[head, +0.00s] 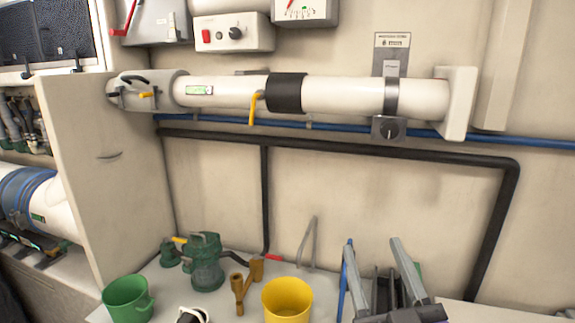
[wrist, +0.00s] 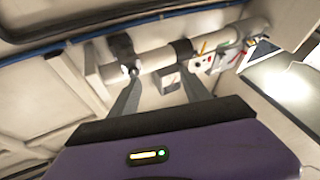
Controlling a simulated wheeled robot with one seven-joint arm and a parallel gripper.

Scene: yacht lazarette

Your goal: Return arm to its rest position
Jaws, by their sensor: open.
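My gripper (head: 372,246) is at the lower right of the head view, its two grey fingers spread and pointing up. In the wrist view my gripper (wrist: 159,82) is also open, with nothing between its fingers. The wall and the white pipe (wrist: 155,60) appear beyond the fingertips. The rest of my arm is mostly out of the head view.
A bench below holds a yellow bucket (head: 287,299), a green bucket (head: 128,298), a green pump (head: 207,262) and a brass fitting (head: 239,290). A white pipe (head: 340,95), a blue pipe (head: 350,129) and a black pipe (head: 400,151) run along the wall.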

